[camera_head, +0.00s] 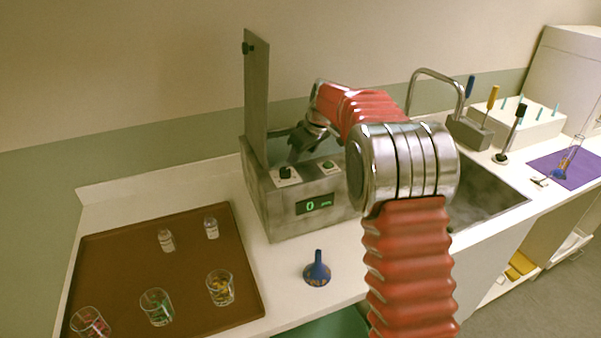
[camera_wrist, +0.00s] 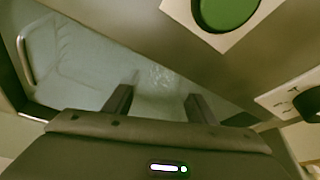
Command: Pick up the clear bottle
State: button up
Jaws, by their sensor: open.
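My gripper (camera_head: 303,143) is over the open top of the grey metal machine (camera_head: 283,213), pointing down into it. In the wrist view my gripper (camera_wrist: 159,97) is open, its two dark fingers apart over a pale interior. A faint, whitish, see-through shape shows between and just beyond the fingertips; I cannot tell whether it is a clear bottle. Two small clear bottles stand on the brown tray in the head view, one on the left (camera_head: 166,241) and one on the right (camera_head: 211,228). Both are well away from my gripper.
The brown tray (camera_head: 120,262) also holds glasses with coloured contents. A sink (camera_head: 485,200) with a tap lies to the right.

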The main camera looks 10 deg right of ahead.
dwell(0.4)
jog(key=c, duration=1.2)
jog(key=shift+r, duration=0.15)
notch_tip(320, 180, up, 10)
dwell(0.5)
